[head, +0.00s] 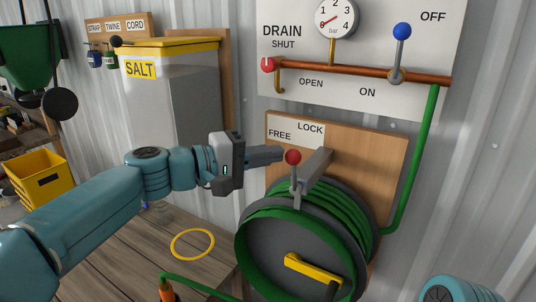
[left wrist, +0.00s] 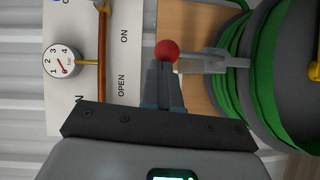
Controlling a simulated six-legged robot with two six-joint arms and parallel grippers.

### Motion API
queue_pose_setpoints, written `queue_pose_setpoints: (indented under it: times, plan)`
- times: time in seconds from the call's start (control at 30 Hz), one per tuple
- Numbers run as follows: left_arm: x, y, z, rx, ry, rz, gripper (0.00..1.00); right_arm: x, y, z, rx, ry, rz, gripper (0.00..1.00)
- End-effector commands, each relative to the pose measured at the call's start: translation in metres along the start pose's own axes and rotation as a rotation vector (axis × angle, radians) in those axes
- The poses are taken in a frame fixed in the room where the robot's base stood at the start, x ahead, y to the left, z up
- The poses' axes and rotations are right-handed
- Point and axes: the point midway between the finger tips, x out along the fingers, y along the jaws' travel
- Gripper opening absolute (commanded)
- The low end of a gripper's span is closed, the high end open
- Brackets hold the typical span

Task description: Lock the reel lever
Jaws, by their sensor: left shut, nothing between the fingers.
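The reel lever has a red ball (head: 293,157) on a grey stem (head: 296,184). A white label with FREE on the left and LOCK on the right (head: 296,131) is on the wooden board behind. My left gripper (head: 279,154) is shut and empty, its fingertips just left of the ball. In the left wrist view, the shut fingertips (left wrist: 165,72) lie close by the red ball (left wrist: 167,50); whether they touch it I cannot tell. My right gripper is out of view.
A grey bracket (head: 316,172) joins the reel to the wooden board (head: 385,150). A copper pipe (head: 350,72) with a blue-knobbed lever (head: 402,32) runs above. A salt bin (head: 170,95) stands behind my left arm. A yellow ring (head: 193,244) lies on the bench (head: 130,262).

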Motion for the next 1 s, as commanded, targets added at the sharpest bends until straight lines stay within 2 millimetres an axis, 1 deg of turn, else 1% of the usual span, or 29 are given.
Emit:
queue_pose_setpoints:
  times: [0.17,0.4,0.6,0.7,0.8,1.0]
  plan:
    - [-0.029,-0.004,-0.001,0.001,0.006,0.0,0.0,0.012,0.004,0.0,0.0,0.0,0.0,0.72]
    - [-0.09,-0.003,-0.002,0.002,0.01,0.0,0.0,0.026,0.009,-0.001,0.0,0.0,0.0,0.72]
    - [-0.133,-0.002,-0.002,0.001,0.008,0.001,0.0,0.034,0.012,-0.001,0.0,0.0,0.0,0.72]
    - [-0.148,-0.002,-0.001,0.001,0.007,0.001,0.0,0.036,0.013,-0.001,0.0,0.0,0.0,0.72]
    - [-0.157,-0.001,-0.001,0.001,0.006,0.0,0.0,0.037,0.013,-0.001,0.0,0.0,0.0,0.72]
    - [-0.163,-0.001,-0.001,0.0,0.004,0.0,0.0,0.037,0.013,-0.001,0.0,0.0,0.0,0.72]
